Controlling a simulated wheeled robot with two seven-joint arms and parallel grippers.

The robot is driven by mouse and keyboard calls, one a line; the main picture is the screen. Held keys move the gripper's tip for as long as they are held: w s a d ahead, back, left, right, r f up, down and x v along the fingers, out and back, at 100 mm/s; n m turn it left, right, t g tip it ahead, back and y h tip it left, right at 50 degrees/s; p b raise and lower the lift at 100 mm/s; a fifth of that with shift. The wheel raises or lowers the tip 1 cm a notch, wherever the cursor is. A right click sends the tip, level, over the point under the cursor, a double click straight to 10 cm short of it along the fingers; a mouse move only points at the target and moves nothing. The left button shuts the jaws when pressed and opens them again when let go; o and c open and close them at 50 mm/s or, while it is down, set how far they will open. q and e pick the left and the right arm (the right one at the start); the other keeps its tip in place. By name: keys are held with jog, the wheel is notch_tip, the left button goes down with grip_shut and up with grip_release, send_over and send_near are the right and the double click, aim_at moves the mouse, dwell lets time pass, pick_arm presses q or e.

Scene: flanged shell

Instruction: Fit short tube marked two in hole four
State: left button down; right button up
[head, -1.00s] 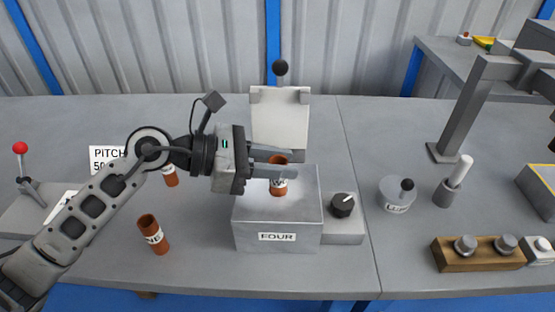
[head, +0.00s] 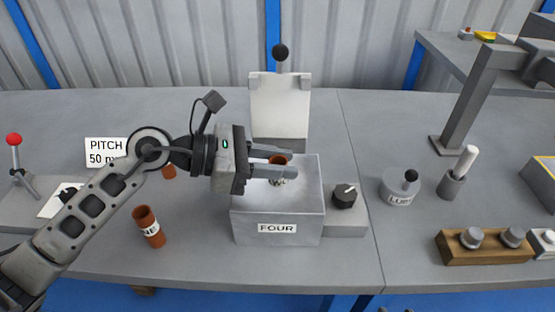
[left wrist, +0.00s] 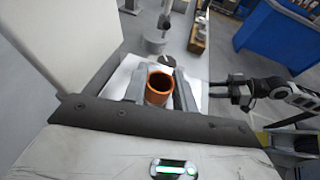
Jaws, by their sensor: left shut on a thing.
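The short orange-brown tube (head: 278,160) stands upright between the fingers of my left gripper (head: 272,162), which is shut on it. Its white label is partly visible, and its lower part is hidden in the top of the grey block marked FOUR (head: 277,228). It appears to be partly in the hole; the hole's rim is hard to make out. In the left wrist view, the tube's open mouth (left wrist: 159,84) shows between the fingers. What seems to be my right gripper (left wrist: 224,91) shows there, too small to judge its jaws.
A tube marked ONE (head: 150,227) stands left of the block, and another tube (head: 169,172) is partly behind my arm. A white upright plate (head: 280,105) stands behind the block. A dark knob (head: 344,196) is at its right. A lidded round piece (head: 400,191) stands further right.

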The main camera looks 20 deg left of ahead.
pick_arm(q)
jog(key=shift+f+b, duration=0.5)
jog(key=shift+f, duration=0.1)
pick_arm(e)
jog(key=shift+f, duration=0.1)
pick_arm(q)
jog(key=shift+f, duration=0.3)
pick_arm(e)
jog(key=shift+f, duration=0.25)
pick_arm(q)
jog(key=c, duration=1.1)
grip_release()
jog(key=shift+r, duration=0.1)
jog(key=shift+o, duration=0.3)
pick_arm(e)
jog(key=shift+r, duration=0.1)
pick_arm(q)
jog(key=shift+s+a+b, duration=0.25)
jog(key=shift+a+b, duration=0.05)
jog(key=shift+a, duration=0.15)
jog(key=b+v, duration=0.2)
jog(key=v, duration=1.3)
jog(key=shift+r, duration=0.2)
pick_arm(e)
jog(key=shift+s+f, duration=0.15)
jog(key=shift+f, duration=0.45)
pick_arm(q)
jog(key=shift+d, duration=0.1)
pick_arm(e)
jog(key=shift+a, duration=0.1)
